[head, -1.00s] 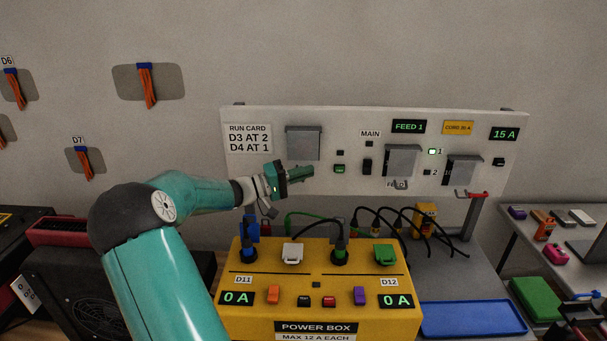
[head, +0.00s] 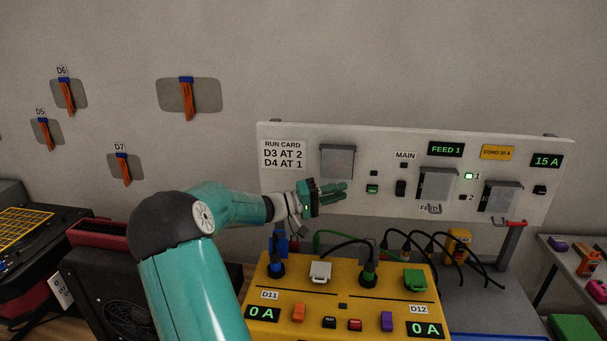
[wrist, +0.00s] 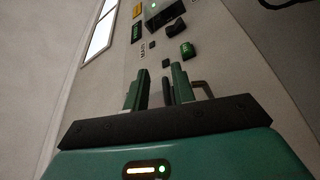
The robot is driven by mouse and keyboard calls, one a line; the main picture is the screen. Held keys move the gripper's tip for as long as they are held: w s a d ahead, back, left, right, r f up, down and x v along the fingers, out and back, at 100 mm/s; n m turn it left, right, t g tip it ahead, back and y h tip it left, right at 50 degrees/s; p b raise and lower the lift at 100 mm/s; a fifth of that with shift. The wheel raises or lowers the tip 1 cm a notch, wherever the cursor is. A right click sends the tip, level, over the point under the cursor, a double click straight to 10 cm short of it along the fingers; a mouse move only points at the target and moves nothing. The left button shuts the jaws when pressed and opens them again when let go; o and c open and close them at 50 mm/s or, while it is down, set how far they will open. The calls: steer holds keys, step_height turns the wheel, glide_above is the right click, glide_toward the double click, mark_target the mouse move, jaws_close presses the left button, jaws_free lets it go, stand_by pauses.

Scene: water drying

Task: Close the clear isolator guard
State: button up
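The wall panel (head: 290,190) carries several square grey see-through-looking covers: a left one (head: 337,162), a middle one (head: 437,184) above a label reading FEED, and a right one (head: 502,196). I cannot tell for sure which is the isolator guard. My gripper (head: 335,190) is in front of the panel, below the left cover and left of the green button (head: 372,189). In the wrist view its two green fingers (wrist: 159,90) are apart, with nothing clearly held between them. A grey bent bar (wrist: 203,89) shows beside the right finger.
A yellow power box (head: 345,275) with plugs and switches stands below my gripper. Black cables (head: 410,245) loop to its right. A red hook-like handle (head: 510,223) juts out under the panel's right side. Orange bundles (head: 186,98) hang on the wall at left.

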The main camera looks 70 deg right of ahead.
steer(key=s+a+r+n+t+y, duration=0.1)
steer(key=a+r+n+t+y, duration=0.2)
steer(key=a+r+n, duration=0.5)
steer(key=w+a+r+n, duration=0.1)
steer(key=w+a+r, duration=0.1)
steer(key=w, duration=0.3)
steer(key=w+a+r+n, duration=0.1)
steer(key=w+a+r, duration=0.2)
steer(key=w, duration=0.3)
steer(key=shift+w, duration=0.15)
steer(key=shift+a, duration=0.15)
steer(key=shift+m, duration=0.3)
steer(key=x, duration=0.9)
steer(key=f+x, duration=0.1)
steer(key=x, duration=0.4)
steer(key=shift+w+f, duration=0.1)
steer(key=shift+w, duration=0.05)
jaws_close()
